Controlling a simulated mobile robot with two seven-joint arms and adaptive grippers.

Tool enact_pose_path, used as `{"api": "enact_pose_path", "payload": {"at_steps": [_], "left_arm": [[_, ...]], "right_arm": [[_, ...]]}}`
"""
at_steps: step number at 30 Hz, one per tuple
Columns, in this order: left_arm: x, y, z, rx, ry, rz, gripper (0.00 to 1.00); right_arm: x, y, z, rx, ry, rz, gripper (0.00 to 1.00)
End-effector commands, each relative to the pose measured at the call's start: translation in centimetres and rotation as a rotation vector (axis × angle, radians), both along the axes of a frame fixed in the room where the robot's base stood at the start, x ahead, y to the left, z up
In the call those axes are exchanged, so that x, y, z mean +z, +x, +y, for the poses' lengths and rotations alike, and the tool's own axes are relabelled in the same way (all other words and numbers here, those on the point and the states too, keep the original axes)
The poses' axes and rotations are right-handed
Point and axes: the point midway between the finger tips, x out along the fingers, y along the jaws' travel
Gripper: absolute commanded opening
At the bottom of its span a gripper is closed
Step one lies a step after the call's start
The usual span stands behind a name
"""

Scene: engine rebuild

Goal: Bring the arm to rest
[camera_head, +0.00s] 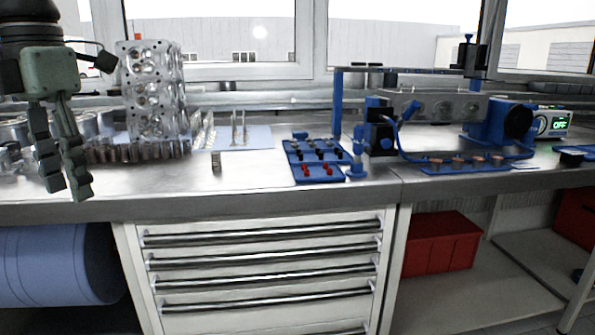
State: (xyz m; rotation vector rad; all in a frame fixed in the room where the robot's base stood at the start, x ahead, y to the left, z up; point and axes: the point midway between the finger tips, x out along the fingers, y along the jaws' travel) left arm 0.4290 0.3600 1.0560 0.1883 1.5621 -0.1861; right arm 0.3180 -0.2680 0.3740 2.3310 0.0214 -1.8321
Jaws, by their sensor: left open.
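My left gripper (66,192) hangs at the left of the head view with its fingers pointing down. It is open and empty, in front of the workbench's front edge (240,205). A shiny metal engine block or head (152,88) stands upright on the bench to the right of the gripper, apart from it. My right gripper is not in view.
A blue tray (305,178) with small black and red parts lies mid-bench. A small metal piece (216,162) stands left of it. A blue fixture (338,105) holds a metal head (440,106) at right. A drawer cabinet (262,285) stands below.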

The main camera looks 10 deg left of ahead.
Motion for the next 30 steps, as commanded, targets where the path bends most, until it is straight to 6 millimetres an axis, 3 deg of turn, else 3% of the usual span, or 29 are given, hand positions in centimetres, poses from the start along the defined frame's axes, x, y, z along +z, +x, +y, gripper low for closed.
{"api": "enact_pose_path", "payload": {"at_steps": [6, 13, 16, 19, 22, 24, 27, 30], "left_arm": [[-3.9, 3.6, -2.0, 0.056, -0.343, -0.111, 0.45], [-6.9, 8.8, -3.5, 0.232, -0.784, -0.280, 0.45], [-8.4, 11.9, -2.9, 0.398, -1.024, -0.382, 0.45], [-11.0, 15.2, -0.3, 0.656, -1.273, -0.502, 0.45], [-15.7, 17.5, 3.9, 0.994, -1.464, -0.609, 0.45], [-20.1, 18.1, 6.9, 1.244, -1.539, -0.666, 0.45], [-27.0, 17.4, 10.0, 1.574, -1.575, -0.710, 0.45], [-34.2, 15.5, 11.6, 1.877, -1.547, -0.721, 0.45]], "right_arm": [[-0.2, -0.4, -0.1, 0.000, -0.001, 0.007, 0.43], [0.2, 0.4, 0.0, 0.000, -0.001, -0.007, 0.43], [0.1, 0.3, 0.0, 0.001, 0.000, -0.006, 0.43], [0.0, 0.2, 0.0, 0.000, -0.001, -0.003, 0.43], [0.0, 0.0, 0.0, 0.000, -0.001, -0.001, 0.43], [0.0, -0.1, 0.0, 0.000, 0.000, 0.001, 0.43], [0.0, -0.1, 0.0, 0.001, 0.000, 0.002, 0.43], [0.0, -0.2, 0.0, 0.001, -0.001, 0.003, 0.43]]}}
